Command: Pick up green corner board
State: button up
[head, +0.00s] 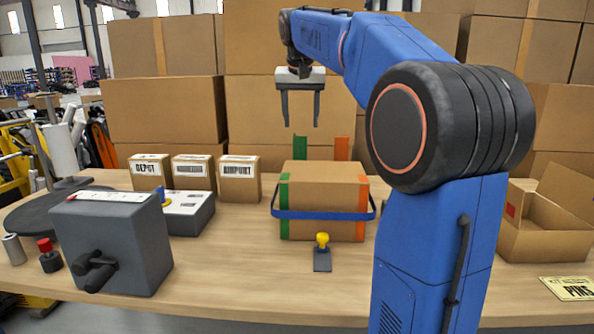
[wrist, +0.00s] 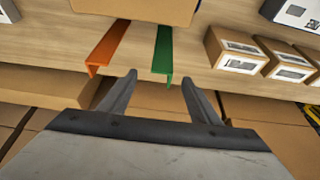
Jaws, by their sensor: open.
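The green corner board (head: 300,146) stands up behind the strapped carton in the head view. My gripper (head: 300,124) is open and empty, above and behind the carton. In the wrist view my gripper (wrist: 158,75) has its two fingers spread, with the green board's near end between them, closer to the right finger. I cannot tell the height gap between them. The orange corner board (wrist: 108,46) lies to the left of the green one there.
The carton (head: 325,190) carries a blue strap, with green and orange strips on its front. Three small labelled boxes (head: 193,172), a grey machine (head: 113,240), a yellow-handled stamp (head: 322,255) and an open box (head: 545,225) share the table. Stacked cartons (head: 165,110) stand behind.

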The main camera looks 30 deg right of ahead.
jog(key=shift+w+x, duration=0.15)
jog(key=shift+x, duration=1.75)
jog(key=shift+w+x, duration=0.15)
jog(key=shift+x, duration=1.75)
jog(key=shift+a+r, duration=0.1)
jog(key=shift+r, duration=0.05)
jog(key=c, duration=1.4)
